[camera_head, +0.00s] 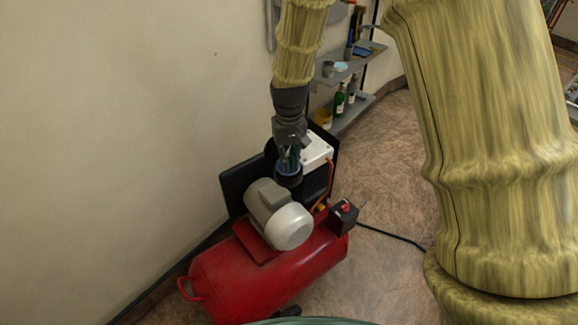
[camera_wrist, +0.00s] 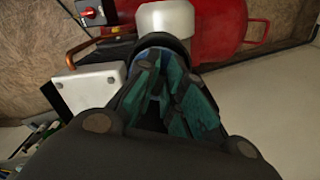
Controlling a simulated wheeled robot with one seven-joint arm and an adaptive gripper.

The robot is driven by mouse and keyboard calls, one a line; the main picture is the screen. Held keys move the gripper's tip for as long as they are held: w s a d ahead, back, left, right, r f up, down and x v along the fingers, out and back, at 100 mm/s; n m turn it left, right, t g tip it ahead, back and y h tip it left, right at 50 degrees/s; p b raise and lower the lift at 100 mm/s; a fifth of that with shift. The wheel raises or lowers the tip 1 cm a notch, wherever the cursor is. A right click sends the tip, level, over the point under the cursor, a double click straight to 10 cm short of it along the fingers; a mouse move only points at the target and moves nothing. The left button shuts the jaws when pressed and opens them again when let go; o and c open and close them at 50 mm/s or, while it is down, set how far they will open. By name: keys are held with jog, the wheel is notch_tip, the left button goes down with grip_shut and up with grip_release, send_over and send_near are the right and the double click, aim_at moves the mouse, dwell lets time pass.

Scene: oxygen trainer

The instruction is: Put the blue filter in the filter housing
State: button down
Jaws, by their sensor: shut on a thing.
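The blue filter (camera_head: 288,173) shows as a small blue band at the tips of my gripper (camera_head: 289,160) in the head view. My gripper points down and is shut on it. The black round filter housing (camera_head: 289,182) is directly below, on the compressor behind the grey motor. The filter's lower part is hidden at the housing's rim, and I cannot tell how deep it sits. In the wrist view, my gripper's teal-padded fingers (camera_wrist: 172,92) hide most of the filter. The dark rim of the housing (camera_wrist: 165,40) shows just beyond them.
The red compressor tank (camera_head: 265,275) carries the grey motor (camera_head: 278,215) in front of the housing. A white box (camera_head: 316,150) stands close to the right of my gripper. A wall is on the left, and shelves with bottles (camera_head: 345,95) are behind.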

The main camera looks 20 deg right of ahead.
jog(key=shift+f+p, duration=0.5)
jog(key=shift+f, duration=1.25)
jog(key=c, duration=1.8)
grip_release()
jog(key=shift+f, duration=0.15)
notch_tip(320, 180, up, 12)
jog(key=shift+r+b, duration=0.2)
jog(key=shift+b, duration=0.95)
